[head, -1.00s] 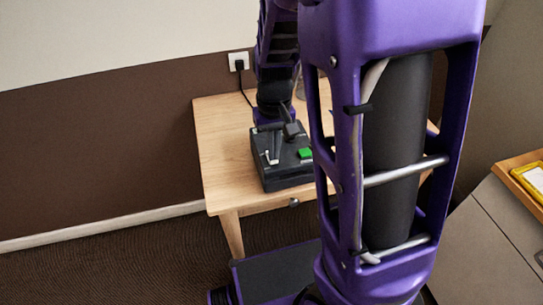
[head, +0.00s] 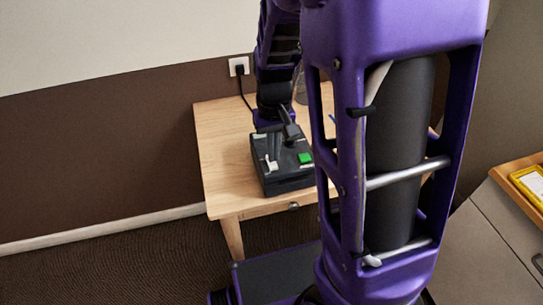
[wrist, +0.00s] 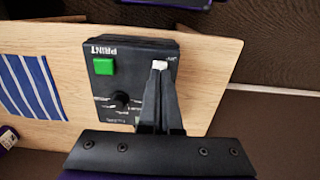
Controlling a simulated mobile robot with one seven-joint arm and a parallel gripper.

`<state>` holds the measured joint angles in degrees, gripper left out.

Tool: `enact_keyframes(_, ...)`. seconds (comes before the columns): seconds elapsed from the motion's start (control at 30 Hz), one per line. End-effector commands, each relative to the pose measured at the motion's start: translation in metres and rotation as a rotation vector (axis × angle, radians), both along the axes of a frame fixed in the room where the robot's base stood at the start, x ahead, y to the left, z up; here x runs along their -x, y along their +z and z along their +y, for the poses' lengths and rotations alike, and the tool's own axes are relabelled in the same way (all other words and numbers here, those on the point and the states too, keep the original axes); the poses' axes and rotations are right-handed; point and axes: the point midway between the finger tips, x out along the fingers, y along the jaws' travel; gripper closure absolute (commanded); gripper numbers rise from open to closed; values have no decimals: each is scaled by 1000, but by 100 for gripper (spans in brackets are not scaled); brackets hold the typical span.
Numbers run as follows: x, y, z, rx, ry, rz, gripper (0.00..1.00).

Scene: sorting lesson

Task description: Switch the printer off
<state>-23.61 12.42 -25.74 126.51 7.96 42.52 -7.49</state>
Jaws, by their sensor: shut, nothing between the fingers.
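The printer (head: 288,182) is a black box on the wooden table, with a green button (head: 305,157) and a white switch (head: 271,164) on top. In the wrist view the printer (wrist: 140,58) shows its upside-down PRINT label, the green button (wrist: 103,66), a black knob (wrist: 121,99) and the white switch (wrist: 160,65). My gripper (wrist: 160,76) is shut and empty, its tips right at the white switch; I cannot tell whether they touch it. In the head view my gripper (head: 287,120) is dark against the printer's top and partly hard to make out.
The wooden table (head: 222,155) has free room left of the printer. A blue striped cloth (wrist: 32,85) lies on it in the wrist view. A wall socket (head: 238,66) with a plugged-in cord is behind. A wooden tray (head: 505,175) with a yellow item stands at the right.

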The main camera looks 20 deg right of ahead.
Motion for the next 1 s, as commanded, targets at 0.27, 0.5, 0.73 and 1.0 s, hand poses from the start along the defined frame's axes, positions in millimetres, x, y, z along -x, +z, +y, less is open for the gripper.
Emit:
enact_keyframes(0.27,0,27,0,0,-1,-1,100)
enact_keyframes(0.5,0,46,0,0,0,0,100)
enact_keyframes(0.73,0,60,0,0,0,1,100)
enact_keyframes(1.0,0,58,0,0,0,1,100)
